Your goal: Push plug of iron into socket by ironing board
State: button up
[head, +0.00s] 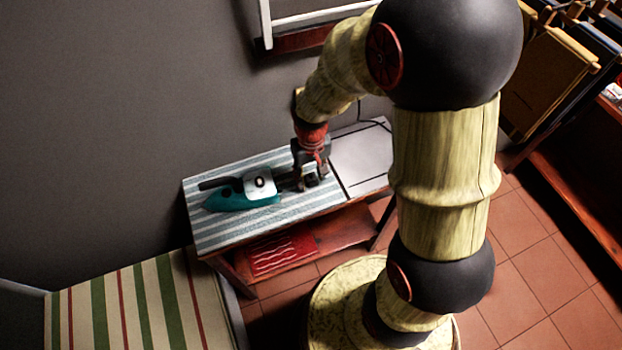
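A teal and white iron (243,191) with a dark handle lies on the left part of the blue-and-white striped ironing board (215,229). My gripper (312,181) points down over the board, to the right of the iron. Its two fingers look spread apart. A small dark object (312,181) shows low between or just behind the fingertips. I cannot tell whether it is the plug or the socket, or whether the fingers touch it. The iron's cord is not clearly visible.
A plain pale panel (362,158) forms the board's right end, with a thin dark cable (376,121) behind it. A red cloth (283,252) lies on the shelf below. A grey wall (110,120) stands behind. A striped surface (140,310) is at lower left.

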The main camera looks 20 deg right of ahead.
aim_at(312, 178)
jog(key=c, duration=0.9)
jog(key=shift+r, duration=0.1)
jog(key=shift+r, duration=0.3)
jog(key=r, duration=0.1)
jog(key=r+p, duration=0.2)
jog(key=shift+s+d+r, duration=0.1)
jog(key=shift+s+r, duration=0.1)
jog(key=shift+s, duration=0.05)
jog(key=s+d+r+p, duration=0.3)
jog(key=s+r, duration=0.5)
jog(key=s, duration=0.5)
jog(key=shift+r+p, duration=0.4)
jog(key=shift+p, duration=0.45)
